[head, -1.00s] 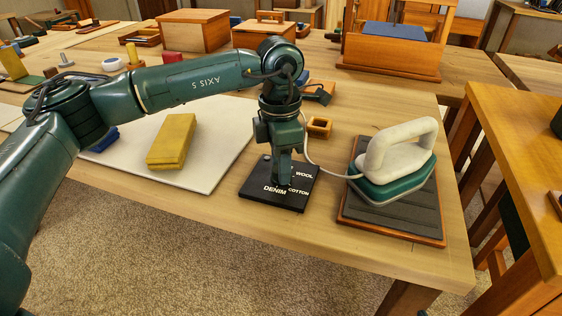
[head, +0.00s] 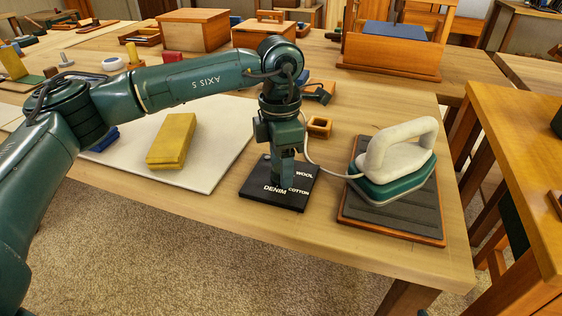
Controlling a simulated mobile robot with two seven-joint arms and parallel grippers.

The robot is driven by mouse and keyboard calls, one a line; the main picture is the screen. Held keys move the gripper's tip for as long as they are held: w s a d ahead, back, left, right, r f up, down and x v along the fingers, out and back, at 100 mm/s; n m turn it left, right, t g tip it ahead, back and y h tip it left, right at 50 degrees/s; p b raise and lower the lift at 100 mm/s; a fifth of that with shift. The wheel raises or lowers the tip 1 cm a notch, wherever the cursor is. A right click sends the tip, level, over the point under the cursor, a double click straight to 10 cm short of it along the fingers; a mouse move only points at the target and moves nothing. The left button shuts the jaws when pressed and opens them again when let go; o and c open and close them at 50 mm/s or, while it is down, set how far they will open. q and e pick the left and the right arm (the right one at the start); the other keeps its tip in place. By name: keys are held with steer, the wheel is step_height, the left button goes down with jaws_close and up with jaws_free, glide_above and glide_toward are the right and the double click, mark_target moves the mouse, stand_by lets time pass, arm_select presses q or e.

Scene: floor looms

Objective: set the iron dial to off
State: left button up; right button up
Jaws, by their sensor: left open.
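The iron dial's black base plate (head: 258,197) lies on the table, with the white words WOOL, DENIM and COTTON showing. More lettering at its back is mostly covered by my arm. My left gripper (head: 279,186) points straight down over the middle of the plate and hides the dial knob, so its setting cannot be read. The gripper is open, with its fingertips low at the plate; whether they touch the knob cannot be told. The iron (head: 398,160), cream with a green base, rests on a grey pad in a wooden tray (head: 427,236) to the right. My right gripper is not in view.
A cord runs from the iron to behind my left gripper. A small wooden box (head: 319,127) stands behind the plate. A yellow block (head: 172,141) lies on a white board (head: 219,155) to the left. The table front is clear.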

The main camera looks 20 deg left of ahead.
arm_select(q)
step_height(320, 180, up, 13)
steer(key=p, duration=0.2)
steer(key=shift+w+a, duration=0.2)
steer(key=shift+w, duration=0.05)
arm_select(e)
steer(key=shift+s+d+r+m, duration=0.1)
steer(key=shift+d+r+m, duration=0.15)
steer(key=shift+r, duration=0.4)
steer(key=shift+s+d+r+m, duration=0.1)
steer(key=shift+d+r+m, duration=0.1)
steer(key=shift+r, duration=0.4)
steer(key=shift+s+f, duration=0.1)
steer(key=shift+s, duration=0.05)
